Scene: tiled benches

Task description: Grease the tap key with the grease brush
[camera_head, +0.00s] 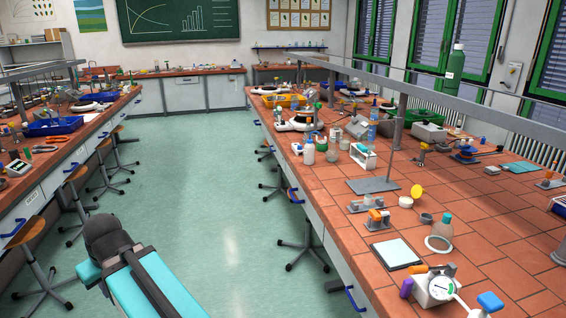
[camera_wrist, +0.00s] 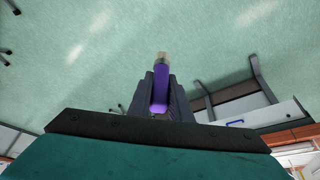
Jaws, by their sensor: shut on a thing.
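My gripper (camera_wrist: 160,98) is shut on a purple-handled brush (camera_wrist: 160,78) with a pale beige tip, most likely the grease brush. The brush points away from the wrist, and its lower part sits between the dark fingers. Floor lies behind it. I cannot make out the tap key for certain. An orange-topped fitting on a grey base (camera_head: 377,219) and a similar metal fitting (camera_head: 366,204) stand on the right bench. My gripper is over the aisle, apart from both; in the head view I cannot make out its fingers.
The right tiled bench (camera_head: 480,225) holds a white gauge device (camera_head: 437,288), a pale square pad (camera_head: 396,252), a teal-topped bottle (camera_head: 443,228) and a stand base (camera_head: 372,185). Stools (camera_head: 300,240) line the benches. The green aisle floor (camera_head: 205,190) is clear.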

